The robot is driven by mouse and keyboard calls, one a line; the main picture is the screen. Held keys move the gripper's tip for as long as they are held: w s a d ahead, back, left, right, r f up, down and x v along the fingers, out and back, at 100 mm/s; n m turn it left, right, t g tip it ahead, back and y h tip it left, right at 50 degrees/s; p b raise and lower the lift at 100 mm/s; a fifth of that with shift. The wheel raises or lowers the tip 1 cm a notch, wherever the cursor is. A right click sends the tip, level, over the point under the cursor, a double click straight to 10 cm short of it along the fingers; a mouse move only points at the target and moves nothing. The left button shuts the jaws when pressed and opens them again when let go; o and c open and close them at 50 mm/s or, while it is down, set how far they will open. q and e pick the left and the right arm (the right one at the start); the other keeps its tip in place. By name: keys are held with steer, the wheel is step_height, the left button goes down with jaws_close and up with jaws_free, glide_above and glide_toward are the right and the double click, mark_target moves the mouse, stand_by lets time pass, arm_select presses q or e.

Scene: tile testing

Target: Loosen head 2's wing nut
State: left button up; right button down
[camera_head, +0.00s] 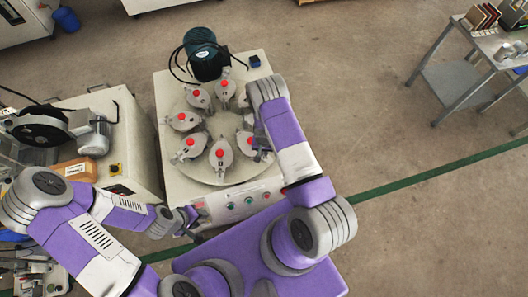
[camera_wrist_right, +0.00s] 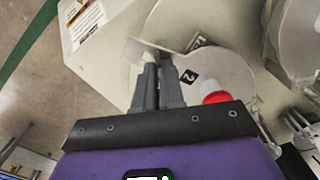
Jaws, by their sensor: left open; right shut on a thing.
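Head 2 (camera_wrist_right: 225,72), a light grey rounded plate with a black-and-white "2" label (camera_wrist_right: 189,77) and a red knob (camera_wrist_right: 215,97), fills the middle of the right wrist view. My right gripper (camera_wrist_right: 158,75) has its fingers together at the head's edge, beside the label. They are shut on the wing nut, which the fingers mostly hide. My left gripper (camera_head: 188,221) is open and empty, near the machine's front left corner.
Several similar heads with red knobs stand around the round table (camera_head: 216,176). A dark green motor (camera_head: 203,55) stands behind it. The front panel (camera_head: 240,202) has buttons. Another machine (camera_head: 130,135) stands at left; a metal side table (camera_head: 455,80) stands at right.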

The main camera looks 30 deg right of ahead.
steer(key=n+b, duration=0.1)
steer(key=n, duration=0.4)
steer(key=shift+n, duration=0.3)
steer(key=n, duration=0.4)
steer(key=shift+n+b, duration=0.4)
steer(key=c, duration=1.2)
jaws_free()
steer(key=shift+c, duration=0.2)
step_height(320, 180, up, 8)
steer(key=p, duration=0.3)
steer(key=shift+f, duration=0.15)
